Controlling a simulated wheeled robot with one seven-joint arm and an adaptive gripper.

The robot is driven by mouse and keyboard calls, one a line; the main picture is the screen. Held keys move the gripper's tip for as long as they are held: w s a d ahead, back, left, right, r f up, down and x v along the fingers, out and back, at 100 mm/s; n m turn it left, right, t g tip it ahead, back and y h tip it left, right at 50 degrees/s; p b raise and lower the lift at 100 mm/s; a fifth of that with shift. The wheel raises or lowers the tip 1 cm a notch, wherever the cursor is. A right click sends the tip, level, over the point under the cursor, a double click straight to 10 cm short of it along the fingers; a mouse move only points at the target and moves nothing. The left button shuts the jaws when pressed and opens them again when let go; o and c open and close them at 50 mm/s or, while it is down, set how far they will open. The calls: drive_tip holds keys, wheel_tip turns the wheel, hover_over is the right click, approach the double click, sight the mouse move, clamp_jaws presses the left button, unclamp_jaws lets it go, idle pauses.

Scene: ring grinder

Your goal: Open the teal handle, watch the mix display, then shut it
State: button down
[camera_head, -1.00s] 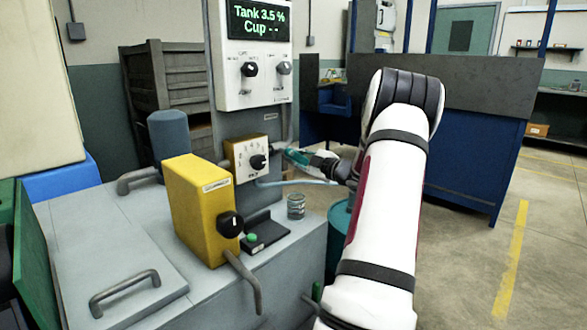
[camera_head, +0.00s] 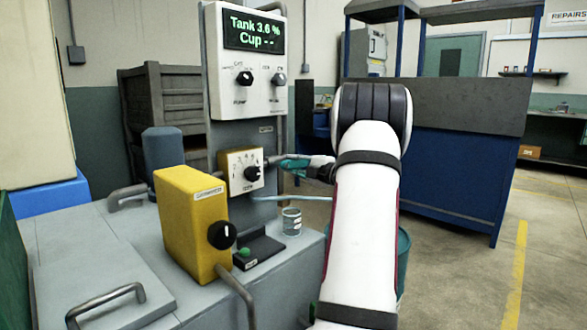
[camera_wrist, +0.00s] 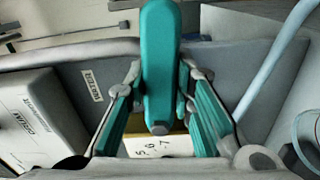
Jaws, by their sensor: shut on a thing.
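The teal handle (camera_wrist: 161,50) runs down the middle of the wrist view, between my gripper's teal-padded fingers. My gripper (camera_head: 296,164) is shut on it beside the yellow dial box; in the head view handle and fingers blend together, so the handle's exact angle is hard to tell. The mix display (camera_head: 254,29) at the top of the grey panel reads "Tank 3.6 %" and "Cup - -" in green.
A small clear cup (camera_head: 291,222) stands on the machine top below the pale blue hose (camera_head: 290,198). A yellow box with a black knob (camera_head: 190,225) and a black pad with a green button (camera_head: 257,252) are nearby. A blue-sided bench (camera_head: 455,180) stands behind my arm.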

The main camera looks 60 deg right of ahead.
drive_tip(key=c, duration=1.4)
unclamp_jaws()
drive_tip(key=shift+o, duration=0.2)
drive_tip(key=shift+s, duration=0.1)
drive_tip(key=v, duration=1.1)
drive_tip(key=shift+s+a, duration=0.25)
drive_tip(key=shift+s, duration=0.1)
